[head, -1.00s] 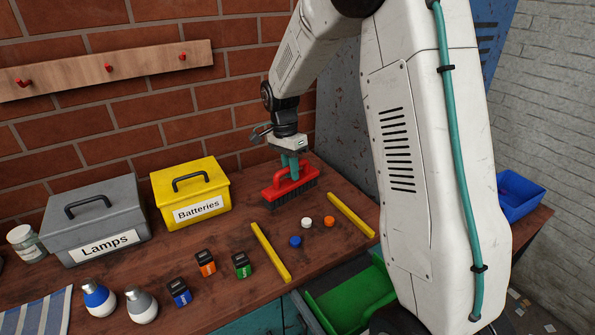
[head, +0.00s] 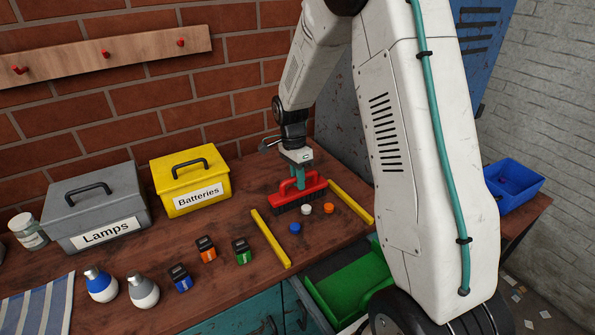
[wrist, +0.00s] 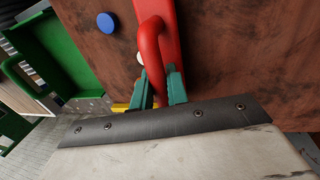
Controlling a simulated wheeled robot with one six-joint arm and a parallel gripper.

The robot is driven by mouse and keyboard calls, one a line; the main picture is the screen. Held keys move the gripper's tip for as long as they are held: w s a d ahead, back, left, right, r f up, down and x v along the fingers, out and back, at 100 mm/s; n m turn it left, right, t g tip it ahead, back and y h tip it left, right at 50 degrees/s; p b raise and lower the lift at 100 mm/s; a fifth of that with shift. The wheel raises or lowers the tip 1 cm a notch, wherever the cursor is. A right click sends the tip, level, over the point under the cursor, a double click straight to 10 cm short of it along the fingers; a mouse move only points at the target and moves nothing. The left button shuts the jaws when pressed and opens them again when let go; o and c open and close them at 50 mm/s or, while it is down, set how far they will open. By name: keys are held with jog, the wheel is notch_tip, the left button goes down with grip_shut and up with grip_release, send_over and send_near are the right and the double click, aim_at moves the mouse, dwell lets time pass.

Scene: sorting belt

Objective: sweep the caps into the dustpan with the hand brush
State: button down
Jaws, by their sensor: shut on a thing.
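My gripper (head: 299,180) is shut on the red handle of the hand brush (head: 313,193). The brush stands bristles down on the table, at the back between two yellow strips. In the wrist view the teal fingers (wrist: 160,88) close around the red handle (wrist: 150,45). A white cap (head: 306,209), an orange cap (head: 328,208) and a blue cap (head: 295,228) lie just in front of the bristles. The blue cap also shows in the wrist view (wrist: 106,22). The green dustpan (head: 350,288) is below the table's front edge.
Yellow strips on the left (head: 270,238) and right (head: 351,202) flank the caps. Small blue, orange and green boxes (head: 242,251) stand left of them. A yellow Batteries box (head: 188,188) and grey Lamps box (head: 95,207) stand behind. A blue bin (head: 513,187) is at right.

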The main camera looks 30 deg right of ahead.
jog(key=s, duration=1.8)
jog(key=shift+s+r, duration=0.1)
jog(key=shift+s, duration=0.25)
notch_tip(320, 180, up, 7)
jog(key=s, duration=0.1)
jog(key=shift+s, duration=0.3)
jog(key=shift+a, duration=0.1)
dwell(0.9)
